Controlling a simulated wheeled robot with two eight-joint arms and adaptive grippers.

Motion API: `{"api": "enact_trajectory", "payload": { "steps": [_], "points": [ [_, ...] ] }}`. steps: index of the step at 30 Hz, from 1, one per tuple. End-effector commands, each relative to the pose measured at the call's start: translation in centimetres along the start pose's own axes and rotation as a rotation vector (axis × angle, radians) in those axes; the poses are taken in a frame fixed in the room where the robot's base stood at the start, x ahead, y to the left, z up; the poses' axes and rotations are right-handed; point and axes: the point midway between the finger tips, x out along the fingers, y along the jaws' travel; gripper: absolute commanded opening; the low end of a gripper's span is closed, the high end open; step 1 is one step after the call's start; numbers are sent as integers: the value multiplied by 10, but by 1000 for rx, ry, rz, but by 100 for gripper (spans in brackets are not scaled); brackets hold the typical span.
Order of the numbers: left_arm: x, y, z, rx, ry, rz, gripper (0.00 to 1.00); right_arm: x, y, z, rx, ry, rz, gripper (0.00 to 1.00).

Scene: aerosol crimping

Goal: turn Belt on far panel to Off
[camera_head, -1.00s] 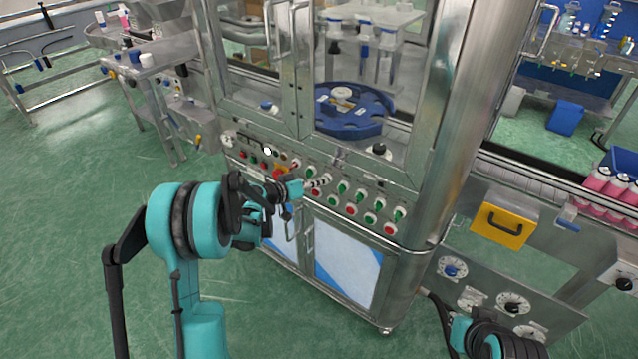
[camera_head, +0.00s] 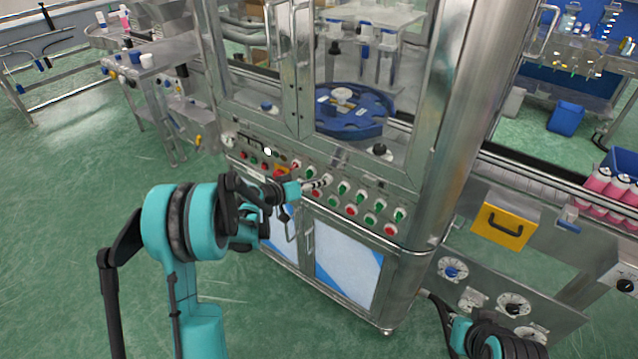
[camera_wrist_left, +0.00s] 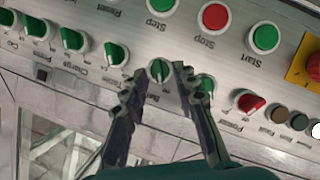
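The far panel (camera_head: 270,168) is a grey metal strip with knobs and buttons on the machine front. In the left wrist view it appears upside down. A green knob (camera_wrist_left: 158,69) with a small label that seems to read Belt lies between the fingers of my left gripper (camera_wrist_left: 160,76). The fingers are apart, one on each side of the knob; I cannot tell if they touch it. In the head view my left gripper (camera_head: 318,184) is at the panel and partly hides the knobs there. Part of my right arm shows at bottom right; its fingers are unclear.
Close by the gripper are another green knob (camera_wrist_left: 206,86), a red Power knob (camera_wrist_left: 249,102), a red Stop button (camera_wrist_left: 215,17) and a green Start button (camera_wrist_left: 265,38). Cabinet doors with a handle (camera_head: 309,240) lie below the panel. Green floor (camera_head: 70,210) is clear at left.

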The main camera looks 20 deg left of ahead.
Motion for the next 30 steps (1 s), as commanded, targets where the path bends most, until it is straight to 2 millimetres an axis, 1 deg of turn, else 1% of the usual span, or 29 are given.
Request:
{"api": "enact_trajectory", "payload": {
  "steps": [9, 12, 15, 18, 21, 30],
  "points": [
    [-68, -1, 0, -2, 2, -4, 28, 0, 0, 0, 0, 0, 0, 0],
    [-86, 0, 0, -1, 2, -3, 28, 0, 0, 0, 0, 0, 0, 0],
    [-100, -1, 0, -2, 2, -3, 28, 0, 0, 0, 0, 0, 0, 0],
    [-107, 0, 0, -1, 0, -1, 28, 0, 0, 0, 0, 0, 0, 0],
    [-111, 0, 0, 0, 0, -1, 28, 0, 0, 0, 0, 0, 0, 0],
    [-111, 0, 0, 0, 0, 0, 28, 0, 0, 0, 0, 0, 0, 0]
  ]
}}
